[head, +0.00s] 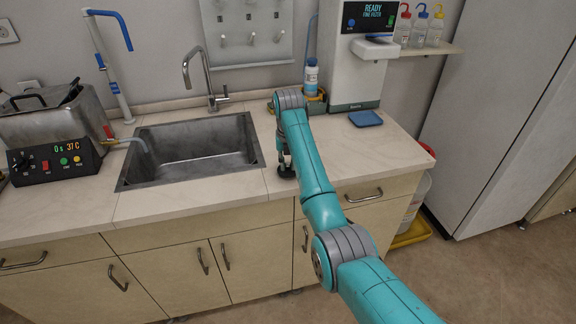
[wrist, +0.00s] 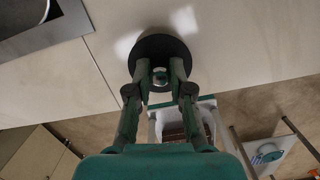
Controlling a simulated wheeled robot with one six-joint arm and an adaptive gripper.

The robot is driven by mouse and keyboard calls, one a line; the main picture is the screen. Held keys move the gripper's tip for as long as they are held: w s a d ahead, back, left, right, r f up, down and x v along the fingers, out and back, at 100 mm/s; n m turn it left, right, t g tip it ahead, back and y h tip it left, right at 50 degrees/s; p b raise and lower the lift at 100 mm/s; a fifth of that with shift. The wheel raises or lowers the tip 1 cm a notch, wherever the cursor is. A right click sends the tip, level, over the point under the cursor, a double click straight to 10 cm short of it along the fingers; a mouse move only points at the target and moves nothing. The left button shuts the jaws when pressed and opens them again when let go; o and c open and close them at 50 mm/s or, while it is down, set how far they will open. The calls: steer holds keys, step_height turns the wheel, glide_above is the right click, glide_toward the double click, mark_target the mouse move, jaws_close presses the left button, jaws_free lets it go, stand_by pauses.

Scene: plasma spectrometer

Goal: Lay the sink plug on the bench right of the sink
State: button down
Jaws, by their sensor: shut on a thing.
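The sink plug is a round black disc (wrist: 160,48) between my fingertips in the wrist view. Its dark edge also shows beside my arm in the head view (head: 286,172). My gripper (wrist: 160,77) is shut on the small grip at the plug's centre. The plug is over the pale bench (head: 385,150), just right of the sink (head: 190,177). I cannot tell whether it touches the bench top or is slightly above it. My arm hides part of the gripper in the head view.
A water purifier (head: 358,75) stands at the back, with a blue tray (head: 366,118) before it. A bottle (head: 311,76) stands behind my arm. A water bath (head: 55,125) is left of the sink. The bench right of my arm is mostly clear.

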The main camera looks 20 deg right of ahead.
steer(key=shift+f, duration=0.5)
steer(key=c, duration=1)
jaws_free()
steer(key=shift+f, duration=0.1)
steer(key=shift+c, duration=0.2)
